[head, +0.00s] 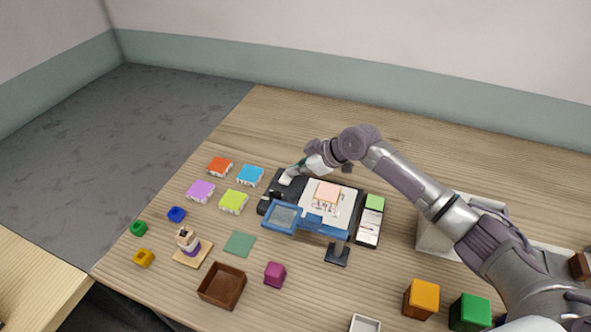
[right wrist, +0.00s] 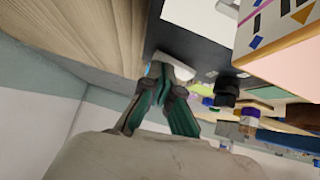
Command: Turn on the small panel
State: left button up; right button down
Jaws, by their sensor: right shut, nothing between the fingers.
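Contact is unclear. My left gripper is out of view.
Coloured tiles (head: 233,201) lie to the left. A brown tray (head: 222,286) and a magenta block (head: 275,274) are in front. The table behind the device is clear.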

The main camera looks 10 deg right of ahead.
jog(key=shift+s+f, duration=0.2)
